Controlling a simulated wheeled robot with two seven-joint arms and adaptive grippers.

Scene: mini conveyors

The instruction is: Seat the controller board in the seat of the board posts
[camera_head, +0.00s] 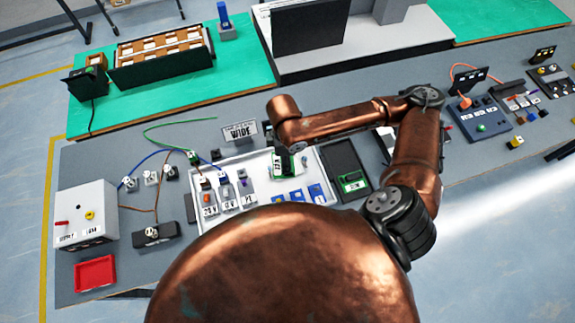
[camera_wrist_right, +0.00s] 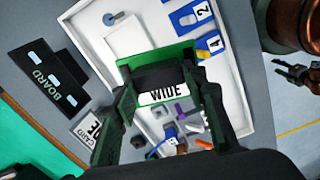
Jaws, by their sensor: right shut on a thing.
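The controller board (camera_wrist_right: 165,60) is a green frame with a dark middle and a white WIDE label. My right gripper (camera_wrist_right: 167,108) is shut on it, one finger at each side, above the white tray (camera_wrist_right: 228,92). In the head view the green board (camera_head: 284,168) hangs under my copper right arm, near the tray's far right part. A pale plate (camera_wrist_right: 130,42) and a grey-blue pin (camera_wrist_right: 110,18) lie in the tray beyond the board. I cannot tell which parts are the board posts. A dark gripper (camera_wrist_right: 298,76), likely my left, shows small at the right edge; its opening is unclear.
A dark tray (camera_head: 343,158) holds another green part (camera_head: 353,182). Cables run at left.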

